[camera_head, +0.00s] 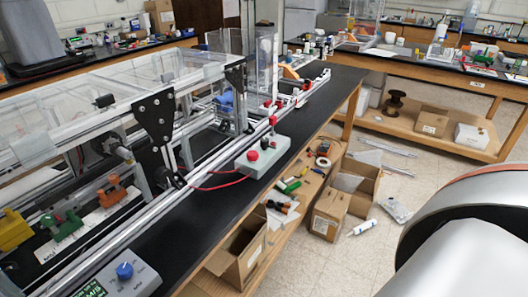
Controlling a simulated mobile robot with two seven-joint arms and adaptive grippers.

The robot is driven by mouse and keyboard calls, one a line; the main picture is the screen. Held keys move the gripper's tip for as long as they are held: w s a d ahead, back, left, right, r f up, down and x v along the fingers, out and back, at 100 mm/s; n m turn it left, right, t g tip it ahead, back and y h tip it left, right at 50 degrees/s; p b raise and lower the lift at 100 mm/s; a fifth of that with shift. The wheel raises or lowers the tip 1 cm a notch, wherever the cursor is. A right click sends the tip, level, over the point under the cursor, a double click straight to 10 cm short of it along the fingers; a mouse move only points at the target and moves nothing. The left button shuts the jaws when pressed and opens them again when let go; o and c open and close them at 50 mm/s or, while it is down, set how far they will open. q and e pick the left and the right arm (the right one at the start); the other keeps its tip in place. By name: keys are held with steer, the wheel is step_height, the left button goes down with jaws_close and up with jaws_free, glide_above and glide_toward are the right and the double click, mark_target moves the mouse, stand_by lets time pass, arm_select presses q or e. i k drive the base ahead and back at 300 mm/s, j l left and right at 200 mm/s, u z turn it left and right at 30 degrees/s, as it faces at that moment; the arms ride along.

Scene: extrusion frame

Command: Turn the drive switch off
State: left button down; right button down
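An aluminium extrusion frame (160,108) with clear panels stands on the black bench at the left. A light grey control box (264,160) at the bench's front edge has a red round button (252,155), and a small red knob stands on its far part. A second grey box (120,282) at the bottom left has a blue knob (124,270) and a small green display, partly cut off. I cannot tell which control is the drive switch or its position. My arm link fills the lower right. Neither gripper is in view.
A red cable (215,186) runs from the frame to the control box. Open cardboard boxes (330,212) and loose items lie below the bench. Another bench (440,60) stands behind. The floor between is partly clear.

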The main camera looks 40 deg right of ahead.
mark_target(265, 144)
steer(key=l+u, duration=0.15)
steer(key=l, duration=0.55)
steer(key=l+u, duration=0.1)
steer(key=l, duration=0.55)
steer(key=k+l+u, duration=0.15)
steer(key=l, duration=0.55)
steer(key=l+u, duration=0.1)
steer(key=l, duration=0.6)
steer(key=k, duration=0.05)
